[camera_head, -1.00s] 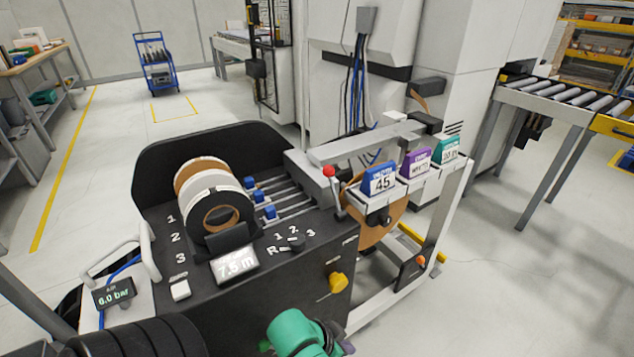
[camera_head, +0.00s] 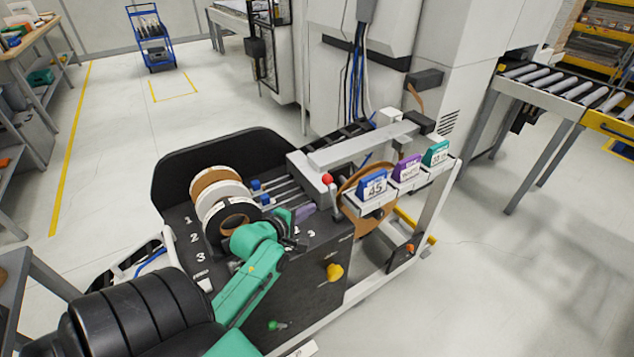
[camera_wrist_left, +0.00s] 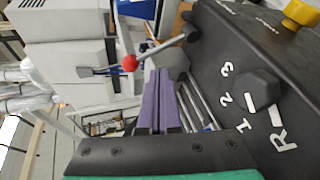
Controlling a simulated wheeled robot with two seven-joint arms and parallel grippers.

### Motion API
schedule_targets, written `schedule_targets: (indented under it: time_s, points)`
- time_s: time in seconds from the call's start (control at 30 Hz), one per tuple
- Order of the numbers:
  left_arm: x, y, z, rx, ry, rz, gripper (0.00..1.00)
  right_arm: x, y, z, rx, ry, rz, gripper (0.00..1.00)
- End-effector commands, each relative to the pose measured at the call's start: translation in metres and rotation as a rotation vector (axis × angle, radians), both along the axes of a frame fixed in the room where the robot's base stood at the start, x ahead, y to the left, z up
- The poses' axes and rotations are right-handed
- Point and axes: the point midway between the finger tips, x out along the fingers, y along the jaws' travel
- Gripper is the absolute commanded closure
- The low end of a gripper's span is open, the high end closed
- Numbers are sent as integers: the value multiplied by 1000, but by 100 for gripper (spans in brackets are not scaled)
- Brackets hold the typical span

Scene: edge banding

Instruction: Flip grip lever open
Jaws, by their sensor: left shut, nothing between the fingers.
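The grip lever, with a red ball on its end (camera_head: 327,179), stands at the right side of the black machine. In the left wrist view its red ball (camera_wrist_left: 129,63) is just left of my fingertips, with the metal shaft running up to the right. My left gripper (camera_head: 304,213) is shut and empty over the machine's top, a little left of and nearer than the lever. Its purple fingers (camera_wrist_left: 158,100) lie together in the wrist view and point toward the lever shaft. I cannot tell whether they touch it. My right gripper is not in view.
Tape rolls (camera_head: 222,195) stand on the machine left of my gripper. A black selector knob (camera_wrist_left: 258,88) marked 1, 2, 3 and R is beside my fingers. A yellow knob (camera_head: 334,272) is on the front. Labelled boxes (camera_head: 373,186) sit right of the lever.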

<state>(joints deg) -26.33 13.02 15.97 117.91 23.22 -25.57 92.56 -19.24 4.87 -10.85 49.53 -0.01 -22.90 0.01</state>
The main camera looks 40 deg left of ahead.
Motion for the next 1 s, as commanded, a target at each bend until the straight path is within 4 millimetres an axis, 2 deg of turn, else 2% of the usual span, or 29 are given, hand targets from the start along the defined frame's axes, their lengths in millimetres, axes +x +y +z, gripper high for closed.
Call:
schedule_targets:
  time_s: [0.03, 0.1, 0.2, 0.57, 0.67, 1.0]
  points:
    - [2, 15, 8, -84, -62, 58, 100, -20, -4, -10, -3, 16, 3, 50]
    - [3, 30, 17, -180, -136, 116, 100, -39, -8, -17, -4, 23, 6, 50]
    - [4, 39, 23, -242, -183, 149, 100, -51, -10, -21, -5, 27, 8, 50]
    - [9, 39, 23, -245, -184, 148, 100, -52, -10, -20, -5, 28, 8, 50]
    - [22, 41, 21, -243, -185, 148, 100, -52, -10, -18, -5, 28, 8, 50]
    - [87, 51, 5, -242, -184, 147, 100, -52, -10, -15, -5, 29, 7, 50]
